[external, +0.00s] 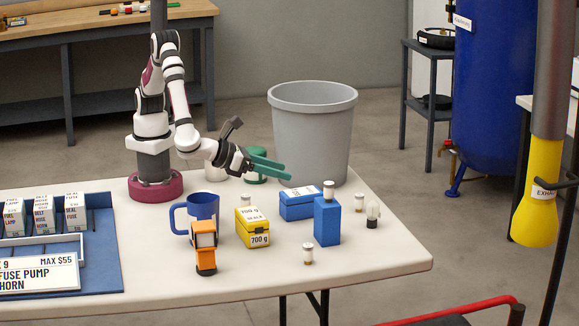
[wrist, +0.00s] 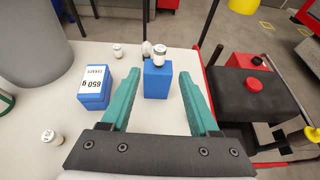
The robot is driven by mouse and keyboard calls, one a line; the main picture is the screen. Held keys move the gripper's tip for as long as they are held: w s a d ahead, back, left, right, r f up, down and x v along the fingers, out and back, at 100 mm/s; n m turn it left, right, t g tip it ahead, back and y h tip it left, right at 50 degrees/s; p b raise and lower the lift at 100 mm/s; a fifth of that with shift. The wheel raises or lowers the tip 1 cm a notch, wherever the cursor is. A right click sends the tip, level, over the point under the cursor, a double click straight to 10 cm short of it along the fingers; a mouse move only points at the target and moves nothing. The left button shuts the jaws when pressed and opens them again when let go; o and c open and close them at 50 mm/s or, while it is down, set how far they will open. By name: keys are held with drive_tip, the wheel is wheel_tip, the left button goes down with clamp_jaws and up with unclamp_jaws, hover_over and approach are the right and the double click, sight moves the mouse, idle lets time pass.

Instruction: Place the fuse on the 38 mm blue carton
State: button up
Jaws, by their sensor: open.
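A small white fuse with a metal cap (external: 328,189) appears to stand upright on the tall blue carton (external: 327,224). The wrist view also shows the fuse (wrist: 160,51) on the top of that carton (wrist: 157,81). A lower blue carton (external: 298,205) lies behind it, with a 650 g label in the wrist view (wrist: 97,90). I cannot read which carton is 38 mm. My gripper (external: 272,167) is open and empty, above the table behind the cartons. In the wrist view its green fingers (wrist: 166,88) are spread, with the tall carton beyond and between the tips.
A yellow carton (external: 253,228), blue mug (external: 203,217) and orange item (external: 205,249) stand left. A grey bin (external: 311,135) rises behind. The front-right table is clear.

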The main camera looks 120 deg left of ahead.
drive_tip(key=w+d+r+m+t+h, duration=0.2)
drive_tip(key=w+r+m+t+h, duration=0.15)
drive_tip(key=r+m+h, duration=0.55)
drive_tip(key=s+d+m+g+h, duration=0.15)
drive_tip(key=s+m, duration=0.25)
drive_tip(key=m, duration=0.6)
drive_tip(key=s+m+g+h, duration=0.2)
drive_tip(key=s+m, duration=0.2)
drive_tip(key=m, duration=0.6)
drive_tip(key=s+a+f+m+g+y, duration=0.1)
drive_tip(key=s+a+m+g, duration=0.2)
drive_tip(key=s+a+m, duration=0.3)
drive_tip(key=s+a+f+m+g+y, duration=0.2)
drive_tip(key=s+a+m, duration=0.4)
drive_tip(key=s, duration=0.8)
drive_tip(key=s+a+f+m+g+y, duration=0.2)
drive_tip(key=s+a+m+g, duration=0.3)
drive_tip(key=s+m, duration=0.4)
drive_tip(key=shift+s+a, duration=0.45)
drive_tip(key=shift+s, duration=0.55)
